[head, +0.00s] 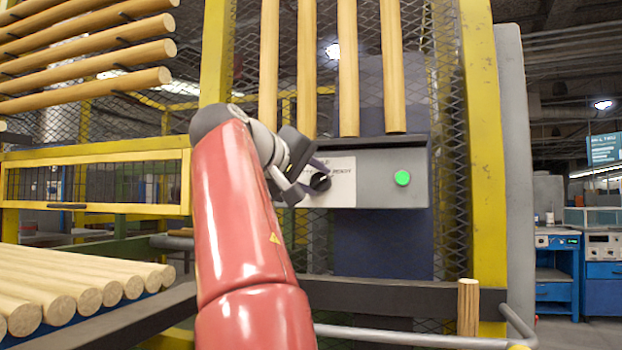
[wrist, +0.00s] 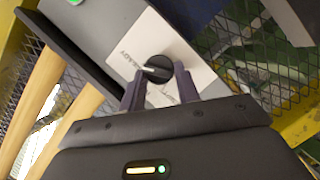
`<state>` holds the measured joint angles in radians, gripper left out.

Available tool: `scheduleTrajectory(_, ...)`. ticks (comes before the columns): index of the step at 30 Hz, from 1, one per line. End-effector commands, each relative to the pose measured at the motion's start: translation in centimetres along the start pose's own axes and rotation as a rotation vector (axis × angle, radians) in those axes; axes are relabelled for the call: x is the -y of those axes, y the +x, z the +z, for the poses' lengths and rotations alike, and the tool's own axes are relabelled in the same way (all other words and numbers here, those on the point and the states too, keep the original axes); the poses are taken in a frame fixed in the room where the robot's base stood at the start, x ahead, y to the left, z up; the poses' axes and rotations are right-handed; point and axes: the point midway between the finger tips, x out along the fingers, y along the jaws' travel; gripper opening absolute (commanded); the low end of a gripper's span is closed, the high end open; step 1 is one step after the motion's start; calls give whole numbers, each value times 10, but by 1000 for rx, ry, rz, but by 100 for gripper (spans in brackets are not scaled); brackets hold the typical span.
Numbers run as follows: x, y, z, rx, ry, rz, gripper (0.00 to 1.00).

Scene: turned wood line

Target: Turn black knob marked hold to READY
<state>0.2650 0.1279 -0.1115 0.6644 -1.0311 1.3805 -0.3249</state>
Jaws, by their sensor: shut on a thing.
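The black knob (wrist: 159,66) sits on a white label plate on a grey control box (head: 378,180). In the wrist view my gripper (wrist: 158,84) has its two purple-grey fingers on either side of the knob, shut on it. The label (wrist: 178,50) is partly covered by the knob and fingers; a word that looks like READY shows beside the knob. In the head view the knob (head: 320,182) shows dark at the label's left part, close to my gripper (head: 305,182), and my red arm hides part of the area.
A green button (head: 402,178) is lit on the box's right. Several wooden rods stand upright above the box against a mesh fence with yellow posts (head: 484,150). More rods (head: 70,285) lie at lower left. A dark rail (head: 400,297) runs below the box.

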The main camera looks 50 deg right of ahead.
Motion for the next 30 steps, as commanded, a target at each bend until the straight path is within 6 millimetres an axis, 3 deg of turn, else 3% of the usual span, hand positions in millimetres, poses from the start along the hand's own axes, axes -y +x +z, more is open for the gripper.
scheduleTrajectory(14, 2, 1, 1, 6, 14, -10, 9)
scheduleTrajectory(15, 2, 1, 1, 6, 14, -10, 33)
scheduleTrajectory(20, 1, 1, 1, 4, 14, -9, 54)
scheduleTrajectory(30, 0, -4, 0, 1, 14, -8, 54)
